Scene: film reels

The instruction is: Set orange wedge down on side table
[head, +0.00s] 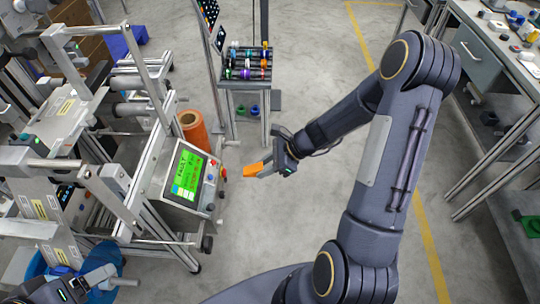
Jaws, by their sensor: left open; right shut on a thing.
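The orange wedge (253,170) is held in my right gripper (266,168), which is shut on it. It hangs over open floor, to the right of the machine's green screen and apart from any surface. A small table (248,84) with a rack of coloured rolls stands further back, above the wedge in the picture. A larger table (492,62) stands at the right edge. I cannot tell which of them is the side table. My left gripper (122,282) is open at the lower left, partly cut off and seen small, beside a blue container.
A machine with a green-screen control panel (187,174) and metal frames fills the left. An orange roll (194,130) stands behind the panel. Grey floor (320,50) is clear in the middle.

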